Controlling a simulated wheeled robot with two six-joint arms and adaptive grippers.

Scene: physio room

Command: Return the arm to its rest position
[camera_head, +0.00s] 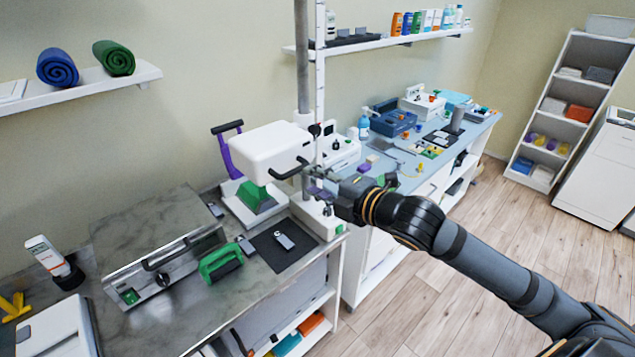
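My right arm (490,267) reaches in from the lower right, stretched out over the floor toward the counter. Its gripper (318,183) is at the right side of a white machine (265,150) with a dark handle, in front of a vertical pole. The fingers are small and dark against the clutter. I cannot tell whether they are open or shut, or whether they touch anything. My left gripper is not in view.
A blue-topped counter (405,180) stands behind. A shelf unit (545,125) is at the right. The wooden floor (400,310) below my arm is clear.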

